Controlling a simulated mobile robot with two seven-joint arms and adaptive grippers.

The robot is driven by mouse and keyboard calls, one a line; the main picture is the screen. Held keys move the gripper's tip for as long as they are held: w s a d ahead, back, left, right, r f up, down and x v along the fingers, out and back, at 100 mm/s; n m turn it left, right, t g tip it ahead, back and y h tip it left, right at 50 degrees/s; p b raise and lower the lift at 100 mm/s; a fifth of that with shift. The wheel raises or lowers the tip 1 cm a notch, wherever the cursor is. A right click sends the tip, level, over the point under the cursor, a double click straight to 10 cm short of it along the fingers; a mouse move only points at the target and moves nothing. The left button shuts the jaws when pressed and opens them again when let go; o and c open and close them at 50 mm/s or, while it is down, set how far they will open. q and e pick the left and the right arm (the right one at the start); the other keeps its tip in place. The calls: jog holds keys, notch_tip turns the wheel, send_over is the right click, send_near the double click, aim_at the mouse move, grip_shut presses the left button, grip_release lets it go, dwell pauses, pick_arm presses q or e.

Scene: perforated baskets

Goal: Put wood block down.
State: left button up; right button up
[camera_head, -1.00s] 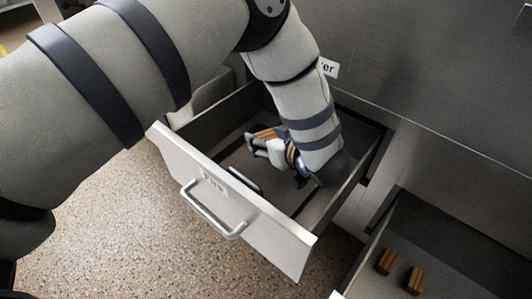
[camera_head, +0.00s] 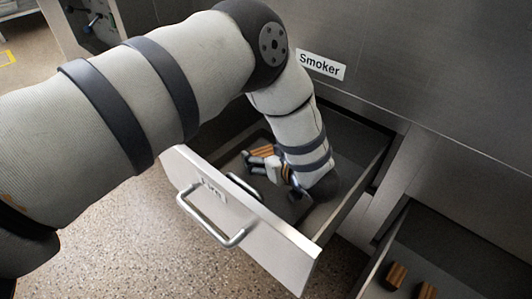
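My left arm comes in from the left and reaches down into an open drawer (camera_head: 262,248) with a metal handle. My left gripper (camera_head: 260,163) is low inside this drawer, its fingers pointing left. A brown striped wood block (camera_head: 262,151) shows right at the fingers, and a second striped brown piece (camera_head: 286,171) shows close to the wrist. The fingers and forearm partly cover both pieces. I cannot tell whether the fingers are closed on a block or apart from it. My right gripper is not in view.
A second open drawer at the lower right holds two wood blocks (camera_head: 396,275), the nearer one (camera_head: 427,291) cut by the frame edge. A grey cabinet front with a "Smoker" label (camera_head: 320,65) stands behind. The first drawer's walls surround my gripper closely.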

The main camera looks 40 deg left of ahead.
pick_arm(q)
jog(key=shift+r, duration=0.1)
jog(key=p+v, duration=0.2)
jog(key=v, duration=0.5)
jog(key=shift+r, duration=0.15)
jog(key=shift+s+d, duration=0.1)
jog(key=shift+d, duration=0.15)
